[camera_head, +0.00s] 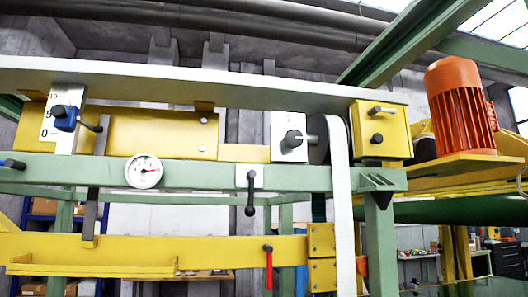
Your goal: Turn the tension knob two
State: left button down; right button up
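Neither of my grippers is in view. No label shows which knob is the tension knob. A dark knob (293,139) sits on a white plate (289,153) left of a white belt (341,200). A yellow box (393,127) to its right carries a short dark peg and a dark round knob (377,138). A blue knob (64,117) sits on a white scale plate (67,138) at the far left. A black lever handle (250,194) hangs on the green beam, and a red-handled lever (268,266) hangs lower.
A round white gauge (144,170) is on the green beam (205,176). A long pale ledge (200,83) runs above the knobs. An orange motor (461,107) stands at the right. A lower yellow beam (130,247) crosses below, and a green post (380,245) stands right of the belt.

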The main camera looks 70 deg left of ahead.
aim_at(293, 139)
jog(key=u, duration=2.2)
